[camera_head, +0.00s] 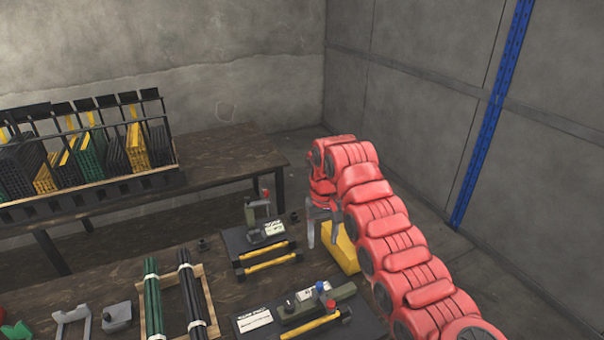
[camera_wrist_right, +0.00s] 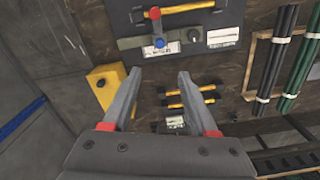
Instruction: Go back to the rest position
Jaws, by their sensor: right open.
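My red right arm reaches in from the lower right in the head view. Its gripper (camera_head: 322,228) hangs above the table, beside the yellow block (camera_head: 341,250) and right of the rear rivet press (camera_head: 260,213). In the right wrist view the gripper (camera_wrist_right: 157,75) has its two grey fingers spread apart with nothing between them. The front press (camera_head: 318,303) stands on a dark board with a blue knob and a red knob; it also shows in the right wrist view (camera_wrist_right: 160,38). My left gripper is not in view.
Green and black rod bundles lie in a wooden tray (camera_head: 205,301) left of the presses. Grey fixtures (camera_head: 117,317) stand at the front left. A rack of coloured parts (camera_head: 90,185) stands on the back table (camera_head: 235,150). A wall with a blue post (camera_head: 488,125) is at the right.

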